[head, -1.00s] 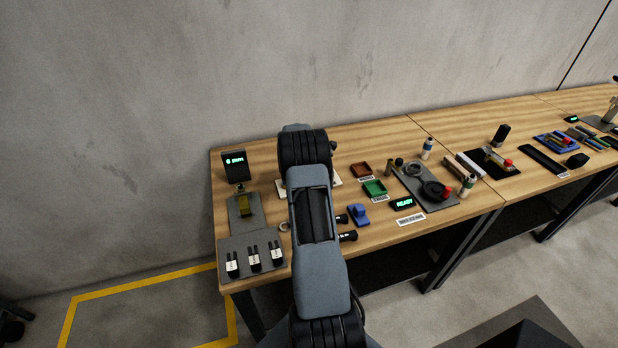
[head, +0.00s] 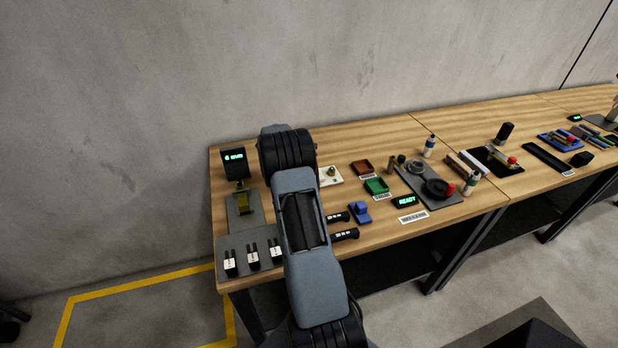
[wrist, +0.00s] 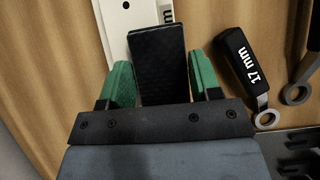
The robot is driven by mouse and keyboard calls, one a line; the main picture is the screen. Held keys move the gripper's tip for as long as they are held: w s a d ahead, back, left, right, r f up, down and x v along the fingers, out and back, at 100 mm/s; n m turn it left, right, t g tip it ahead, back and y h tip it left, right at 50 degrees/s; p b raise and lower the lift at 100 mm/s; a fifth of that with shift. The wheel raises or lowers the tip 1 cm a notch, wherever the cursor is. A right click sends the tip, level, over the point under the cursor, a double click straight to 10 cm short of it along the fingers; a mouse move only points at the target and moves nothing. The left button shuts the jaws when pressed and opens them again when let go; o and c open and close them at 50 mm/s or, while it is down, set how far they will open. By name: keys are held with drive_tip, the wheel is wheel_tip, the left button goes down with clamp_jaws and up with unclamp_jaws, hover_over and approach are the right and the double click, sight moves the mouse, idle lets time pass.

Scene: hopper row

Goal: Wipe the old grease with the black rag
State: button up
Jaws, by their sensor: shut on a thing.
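My gripper (wrist: 162,72) shows in the wrist view with green fingers. It is shut on the black rag (wrist: 158,48), a dark textured piece between the fingers. In the head view my own arm hides the gripper and the rag. A white plate (wrist: 117,28) lies beyond and partly under the rag in the wrist view; the white plate (head: 328,177) also shows to the right of my arm in the head view. I cannot make out the old grease in either view.
A wrench marked 17 mm (wrist: 244,62) lies close to the right finger, with another wrench (wrist: 304,78) beyond it. In the head view, a grey rack (head: 230,275) stands front left, a blue block (head: 359,212) and green tray (head: 377,186) to the right.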

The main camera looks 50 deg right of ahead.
drive_tip(key=shift+r, duration=0.1)
drive_tip(key=shift+r+p, duration=1.55)
drive_tip(key=shift+r, duration=0.35)
